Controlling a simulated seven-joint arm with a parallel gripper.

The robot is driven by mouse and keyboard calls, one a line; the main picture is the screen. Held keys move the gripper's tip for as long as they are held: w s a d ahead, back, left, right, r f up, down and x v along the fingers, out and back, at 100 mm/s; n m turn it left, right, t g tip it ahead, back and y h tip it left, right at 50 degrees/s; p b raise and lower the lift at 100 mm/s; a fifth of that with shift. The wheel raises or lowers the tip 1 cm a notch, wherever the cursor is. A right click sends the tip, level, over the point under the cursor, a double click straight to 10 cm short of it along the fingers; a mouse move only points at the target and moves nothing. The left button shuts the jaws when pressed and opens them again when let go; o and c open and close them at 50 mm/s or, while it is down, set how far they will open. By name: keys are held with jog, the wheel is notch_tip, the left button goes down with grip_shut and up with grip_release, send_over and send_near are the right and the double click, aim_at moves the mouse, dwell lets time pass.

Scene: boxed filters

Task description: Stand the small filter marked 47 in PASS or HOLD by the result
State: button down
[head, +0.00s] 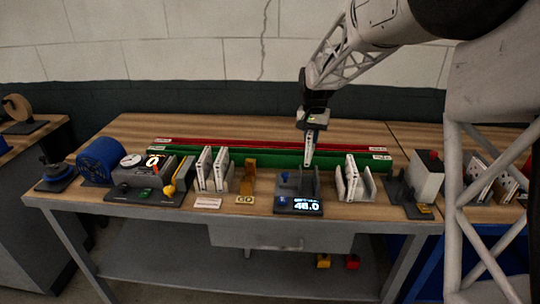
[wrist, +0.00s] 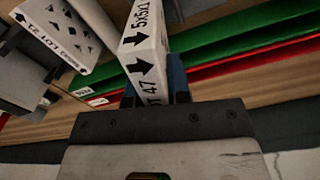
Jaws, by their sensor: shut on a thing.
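My gripper (head: 312,122) is shut on a white boxed filter (head: 309,147), held upright above and behind a dark device with a lit display (head: 307,205) that seems to read 48.0. In the wrist view the held filter (wrist: 143,45) shows black arrows, "5x5x1" and "47" on its edge, between my gripper's blue fingers (wrist: 155,88). A green rail (head: 240,156) and a red rail (head: 250,144) run along the back of the table, with small white labels at their ends.
White filters stand in a left rack (head: 212,170) and a right rack (head: 352,178). A yellow-brown block (head: 248,177) stands beside the left rack. A left tester (head: 145,175) has a lit dial, with a blue reel (head: 100,160) beside it. A grey box with a red button (head: 426,176) stands right.

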jog(key=w+m, duration=1.5)
jog(key=w, duration=0.1)
jog(key=shift+d, duration=0.1)
jog(key=shift+f, duration=2.45)
jog(key=shift+f, duration=0.1)
jog(key=shift+f, duration=2.45)
jog(key=shift+f, duration=0.15)
jog(key=c, duration=1.1)
grip_release()
